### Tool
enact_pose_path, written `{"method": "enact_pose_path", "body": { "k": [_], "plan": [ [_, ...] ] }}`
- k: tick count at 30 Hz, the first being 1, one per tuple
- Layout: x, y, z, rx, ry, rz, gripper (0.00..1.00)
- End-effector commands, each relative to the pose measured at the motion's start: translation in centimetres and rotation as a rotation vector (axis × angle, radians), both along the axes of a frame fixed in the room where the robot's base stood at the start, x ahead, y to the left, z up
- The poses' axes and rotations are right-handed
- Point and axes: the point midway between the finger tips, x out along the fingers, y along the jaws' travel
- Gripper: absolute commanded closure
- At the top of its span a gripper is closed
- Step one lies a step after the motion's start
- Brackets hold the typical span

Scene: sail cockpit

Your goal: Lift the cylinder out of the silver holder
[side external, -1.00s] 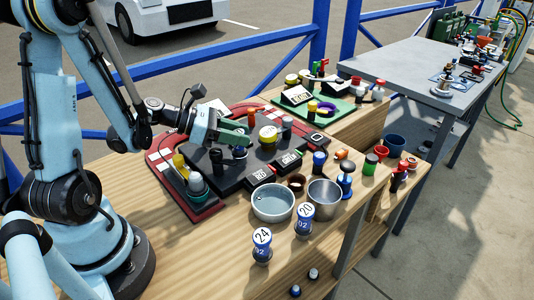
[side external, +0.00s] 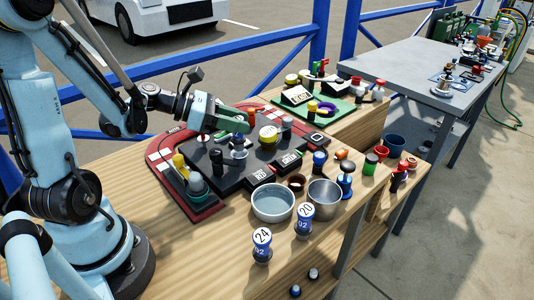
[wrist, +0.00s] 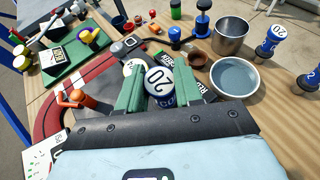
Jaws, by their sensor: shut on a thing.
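A cylinder with a white top marked 20 and a blue side (wrist: 160,85) sits between the green fingers of my gripper (wrist: 160,92) in the wrist view. In the side view my gripper (side external: 240,122) is shut on it, above the black board. The cylinder's dark blue lower part (side external: 239,139) shows below the fingers. The silver holder (side external: 239,154) stands on the board directly under it. I cannot tell whether the cylinder's bottom is fully clear of the holder.
A black cylinder (side external: 217,160) and a yellow-sided cylinder (side external: 268,134) stand close by on the board. Two metal bowls (side external: 272,203) (side external: 325,195) and two blue cylinders marked 24 (side external: 262,242) and 20 (side external: 305,218) stand toward the front.

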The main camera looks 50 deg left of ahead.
Motion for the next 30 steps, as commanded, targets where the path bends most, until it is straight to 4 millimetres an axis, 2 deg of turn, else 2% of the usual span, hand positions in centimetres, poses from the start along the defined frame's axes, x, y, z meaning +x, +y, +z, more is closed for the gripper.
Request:
{"method": "enact_pose_path", "body": {
  "k": [18, 30],
  "plan": [
    [-2.4, -6.6, 4.4, 0.001, 0.000, -0.004, 0.99],
    [-3.5, -9.9, 6.5, 0.000, 0.000, -0.002, 0.99]
  ]
}}
